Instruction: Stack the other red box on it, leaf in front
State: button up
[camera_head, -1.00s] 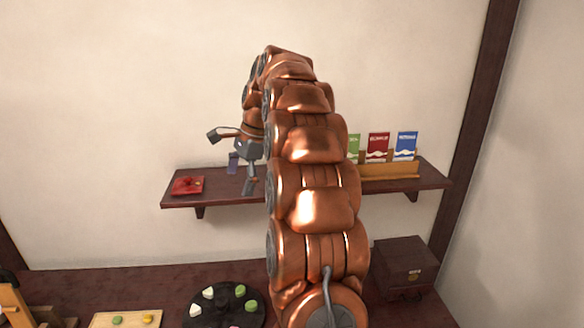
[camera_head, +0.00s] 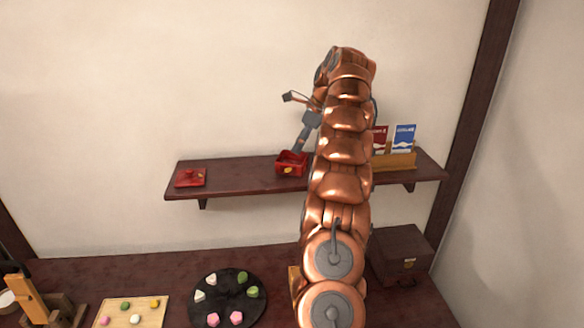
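A red box (camera_head: 291,168) with a small gold mark low on its front stands near the middle of the wall shelf. It looks open-topped. A flatter red piece (camera_head: 189,178) with a small raised part on top lies at the shelf's left end. My gripper (camera_head: 294,122) is above the red box, with its fingers spread wide. One finger points down to the box's back edge; I cannot tell if it touches. The other finger sticks out up and left, with nothing visible between them. My arm covers the shelf right of the box.
The dark shelf (camera_head: 235,177) is clear between the two red things. A wooden holder (camera_head: 395,161) with colored packets stands at its right. Below, on the counter, are a black round tray (camera_head: 255,307), a board of sweets (camera_head: 119,308) and a dark box (camera_head: 403,255).

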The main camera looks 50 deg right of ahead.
aim_at(292, 158)
jog(key=shift+b+x, duration=0.35)
jog(key=shift+x, duration=0.4)
jog(key=shift+a+p+x, duration=0.2)
jog(key=shift+p+x, duration=0.65)
jog(key=shift+x, duration=0.65)
jog(key=shift+p+x, duration=0.3)
jog(key=shift+x, duration=0.7)
jog(key=c, duration=0.9)
jog(key=shift+c, duration=0.2)
jog(key=shift+r, duration=0.2)
jog(key=shift+w+r+b, duration=0.1)
jog(key=shift+r+b, duration=0.6)
jog(key=shift+r, duration=0.6)
